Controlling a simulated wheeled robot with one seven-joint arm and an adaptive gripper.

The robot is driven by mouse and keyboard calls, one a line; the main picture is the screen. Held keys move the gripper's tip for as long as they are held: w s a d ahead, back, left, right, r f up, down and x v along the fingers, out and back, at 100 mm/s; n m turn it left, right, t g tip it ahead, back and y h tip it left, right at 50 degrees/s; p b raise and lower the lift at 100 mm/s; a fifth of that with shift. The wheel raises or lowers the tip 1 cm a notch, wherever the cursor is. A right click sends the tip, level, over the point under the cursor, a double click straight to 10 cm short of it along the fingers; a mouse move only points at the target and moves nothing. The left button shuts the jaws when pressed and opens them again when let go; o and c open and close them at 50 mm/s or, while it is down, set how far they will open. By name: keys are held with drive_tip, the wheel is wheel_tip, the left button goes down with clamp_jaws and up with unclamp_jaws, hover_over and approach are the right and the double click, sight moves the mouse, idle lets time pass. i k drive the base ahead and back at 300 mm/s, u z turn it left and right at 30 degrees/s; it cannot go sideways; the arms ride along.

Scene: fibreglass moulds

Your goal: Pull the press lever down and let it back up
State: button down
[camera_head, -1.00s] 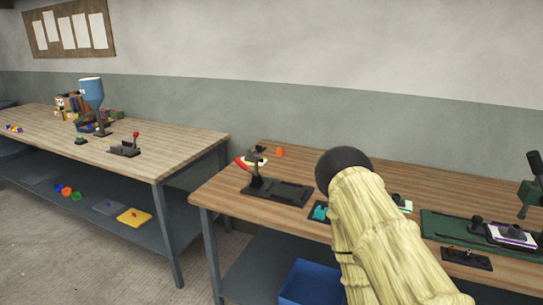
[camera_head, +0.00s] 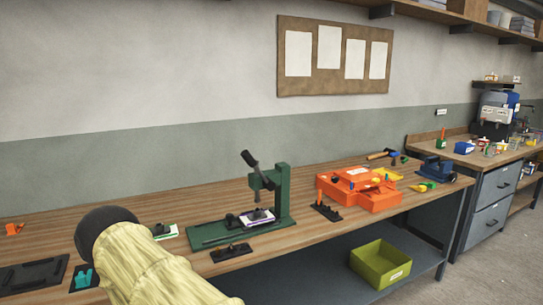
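A green press (camera_head: 282,195) stands on the wooden workbench, right of the middle of the picture. Its dark lever (camera_head: 250,160) points up and to the left from the head of the press. Below the head, a white and purple block (camera_head: 257,216) with a dark piece on it sits on the green base plate. My arm, in a pale yellow cover with a dark round end, rises from the lower left, well apart from the press. My gripper's fingers do not show.
An orange mould box (camera_head: 372,197) stands right of the press, with a blue vise (camera_head: 432,168) beyond it. A small dark holder (camera_head: 231,252) lies at the front edge. A yellow-green bin (camera_head: 380,264) sits on the lower shelf. Bare wood (camera_head: 190,198) lies behind the press.

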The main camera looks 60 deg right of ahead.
sight(268, 184)
drive_tip(key=z, duration=0.4)
drive_tip(key=k, duration=0.5)
drive_tip(key=z, duration=1.05)
drive_tip(key=i, duration=0.75)
drive_tip(key=z, duration=0.1)
